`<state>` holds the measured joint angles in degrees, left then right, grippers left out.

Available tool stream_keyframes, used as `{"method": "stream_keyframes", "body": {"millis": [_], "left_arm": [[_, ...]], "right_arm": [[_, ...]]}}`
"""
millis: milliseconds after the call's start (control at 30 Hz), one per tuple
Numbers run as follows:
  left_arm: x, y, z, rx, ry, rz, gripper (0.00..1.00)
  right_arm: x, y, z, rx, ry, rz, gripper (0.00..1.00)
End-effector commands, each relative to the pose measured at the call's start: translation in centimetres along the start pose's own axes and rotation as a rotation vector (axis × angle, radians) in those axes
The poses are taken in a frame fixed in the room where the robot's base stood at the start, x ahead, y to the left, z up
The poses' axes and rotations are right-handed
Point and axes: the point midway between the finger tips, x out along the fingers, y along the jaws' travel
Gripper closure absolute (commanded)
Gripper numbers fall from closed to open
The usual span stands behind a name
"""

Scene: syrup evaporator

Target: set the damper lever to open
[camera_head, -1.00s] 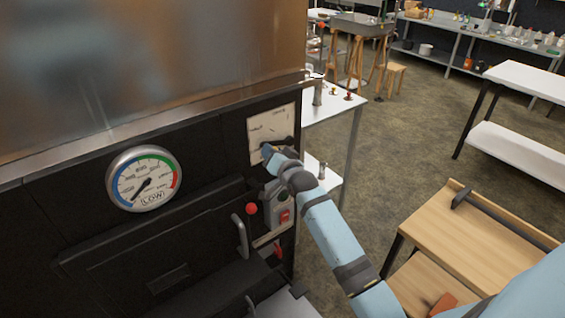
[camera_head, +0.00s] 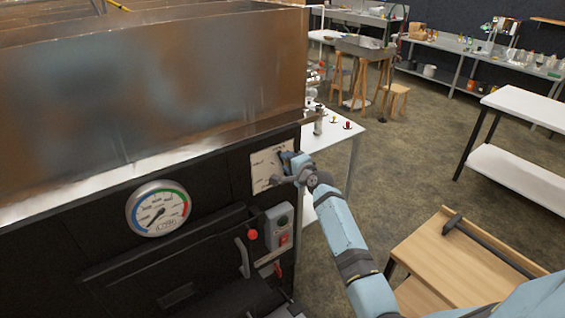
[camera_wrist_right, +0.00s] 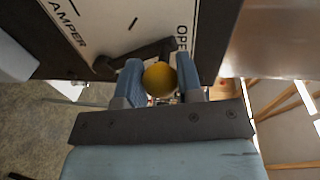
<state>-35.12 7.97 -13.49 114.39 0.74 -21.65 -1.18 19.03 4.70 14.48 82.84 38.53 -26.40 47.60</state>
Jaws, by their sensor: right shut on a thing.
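The damper plate (camera_head: 262,172) is a white label plate on the black front of the evaporator, at its right end. The damper lever (camera_wrist_right: 140,57) is a dark bar with a yellow ball knob (camera_wrist_right: 159,79). In the right wrist view, the bar reaches across the plate toward the partly hidden lettering "OPE". My right gripper (camera_wrist_right: 158,76) is shut on the knob, one blue finger on each side. In the head view my right gripper (camera_head: 287,160) is at the plate's upper right and hides most of the lever. My left gripper is out of view.
A round gauge (camera_head: 158,208) sits left of the plate. Below the plate is a grey switch box (camera_head: 278,227) with a red switch, near a red knob (camera_head: 252,234). A wooden-topped table (camera_head: 450,258) stands at right. Open floor lies beyond.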

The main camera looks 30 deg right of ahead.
Motion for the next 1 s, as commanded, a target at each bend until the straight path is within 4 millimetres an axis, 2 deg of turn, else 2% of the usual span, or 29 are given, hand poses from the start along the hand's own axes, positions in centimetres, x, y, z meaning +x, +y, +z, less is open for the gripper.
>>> {"method": "stream_keyframes", "body": {"millis": [33,200,500,1000], "left_arm": [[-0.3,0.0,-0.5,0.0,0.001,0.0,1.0],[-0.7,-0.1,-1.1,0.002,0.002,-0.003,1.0],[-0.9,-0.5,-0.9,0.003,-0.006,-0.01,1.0],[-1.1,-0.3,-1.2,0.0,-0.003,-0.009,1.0]], "right_arm": [[0.0,-0.6,-0.6,0.04,-0.004,0.001,1.0],[0.0,-0.8,-2.0,0.174,-0.024,0.007,1.0],[0.1,-0.8,-3.6,0.334,-0.049,0.015,1.0],[0.1,-0.7,-4.3,0.398,-0.058,0.017,1.0]]}}
